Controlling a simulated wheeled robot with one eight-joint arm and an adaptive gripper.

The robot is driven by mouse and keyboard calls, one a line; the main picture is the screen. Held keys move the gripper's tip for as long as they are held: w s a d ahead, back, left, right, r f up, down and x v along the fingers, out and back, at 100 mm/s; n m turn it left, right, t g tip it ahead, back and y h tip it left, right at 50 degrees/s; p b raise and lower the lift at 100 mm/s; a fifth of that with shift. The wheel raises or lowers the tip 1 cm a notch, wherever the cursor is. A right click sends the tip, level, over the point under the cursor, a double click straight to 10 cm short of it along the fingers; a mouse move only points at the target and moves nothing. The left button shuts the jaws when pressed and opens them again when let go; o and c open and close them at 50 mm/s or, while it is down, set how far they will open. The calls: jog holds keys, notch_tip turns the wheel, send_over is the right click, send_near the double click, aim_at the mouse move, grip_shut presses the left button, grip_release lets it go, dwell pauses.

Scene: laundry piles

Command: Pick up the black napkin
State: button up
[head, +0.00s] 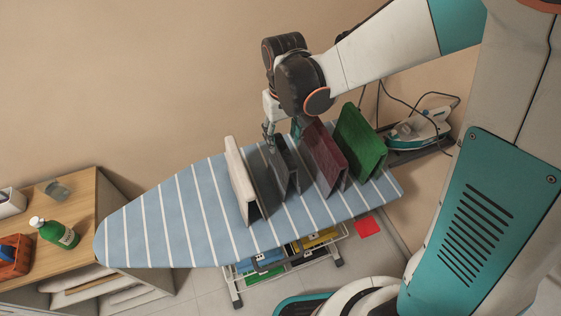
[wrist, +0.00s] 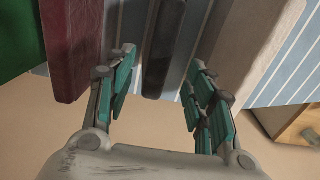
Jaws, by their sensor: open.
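The black napkin (head: 284,168) stands folded like a tent on the striped ironing board, between a cream one and a maroon one. It looks dark grey. My gripper (head: 283,131) is at its far end, above the board's back edge. In the wrist view the black napkin (wrist: 164,48) reaches in from the top, between the two teal-padded fingers of my gripper (wrist: 162,85). The fingers are spread apart, with a visible gap on each side of the napkin. In the head view the fingertips are partly hidden by the wrist.
The cream napkin (head: 240,180) stands close on the left, the maroon napkin (head: 325,157) close on the right, then a green napkin (head: 359,142). An iron (head: 418,132) rests at the board's right end. The ironing board (head: 150,225) is bare on the left.

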aim_at(284, 149)
jog(key=f+b, duration=0.1)
jog(key=f, duration=0.1)
jog(key=f+b, duration=0.2)
jog(key=f, duration=0.1)
jog(key=shift+s+d+f, duration=0.15)
jog(key=shift+s+f, duration=0.1)
jog(key=shift+f, duration=0.1)
jog(key=shift+r, duration=0.1)
grip_shut()
